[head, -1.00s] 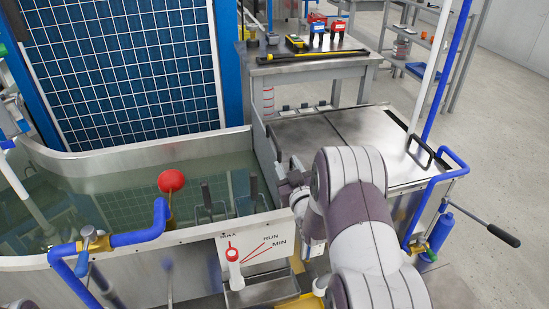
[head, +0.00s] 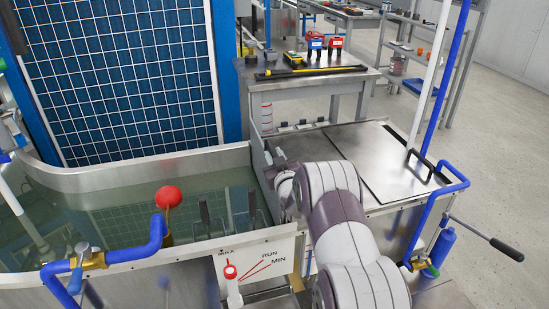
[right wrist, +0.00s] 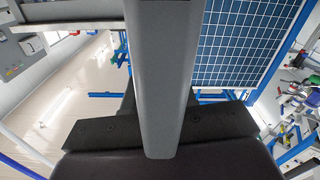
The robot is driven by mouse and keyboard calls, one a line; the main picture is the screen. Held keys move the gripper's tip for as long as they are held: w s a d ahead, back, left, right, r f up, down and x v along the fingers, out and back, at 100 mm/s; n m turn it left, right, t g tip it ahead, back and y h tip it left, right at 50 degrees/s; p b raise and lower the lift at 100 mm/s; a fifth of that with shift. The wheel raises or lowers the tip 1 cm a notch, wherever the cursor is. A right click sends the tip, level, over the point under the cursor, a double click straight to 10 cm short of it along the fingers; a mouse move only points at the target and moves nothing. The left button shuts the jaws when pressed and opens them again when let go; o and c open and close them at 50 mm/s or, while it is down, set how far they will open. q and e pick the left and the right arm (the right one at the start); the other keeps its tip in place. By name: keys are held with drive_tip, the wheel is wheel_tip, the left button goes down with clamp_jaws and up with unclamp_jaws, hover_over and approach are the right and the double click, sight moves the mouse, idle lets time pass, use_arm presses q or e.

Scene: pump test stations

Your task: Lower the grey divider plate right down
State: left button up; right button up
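A narrow grey upright plate (head: 259,150), which I take for the divider plate, stands at the right end of the water tank (head: 150,164), beside the metal bench. Its lower part is hidden by the tank wall and my arm. My right gripper (head: 283,184) is close beside it, mostly hidden by my own wrist. In the right wrist view a grey bar (right wrist: 163,70) runs down the middle to my dark gripper body; I cannot tell whether it is the plate or shut fingers. My left gripper is not in view.
A red ball (head: 169,197) on a stem and blue pipes (head: 140,246) stand at the tank's front. A flat lid with a black handle (head: 428,165) lies on the bench. A blue-framed grid panel (head: 125,75) stands behind.

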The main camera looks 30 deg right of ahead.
clamp_jaws()
wheel_tip(320, 180, down, 4)
drive_tip(key=b, duration=0.3)
drive_tip(key=shift+s, duration=0.1)
drive_tip(key=shift+f, duration=0.2)
drive_tip(key=shift+r, duration=0.2)
drive_tip(key=shift+o, duration=2.2)
unclamp_jaws()
drive_tip(key=shift+r, duration=0.2)
drive_tip(key=shift+f, duration=0.1)
drive_tip(key=p+v, duration=0.2)
drive_tip(key=v, duration=1)
drive_tip(key=shift+s+p, duration=0.35)
drive_tip(key=shift+p, duration=0.05)
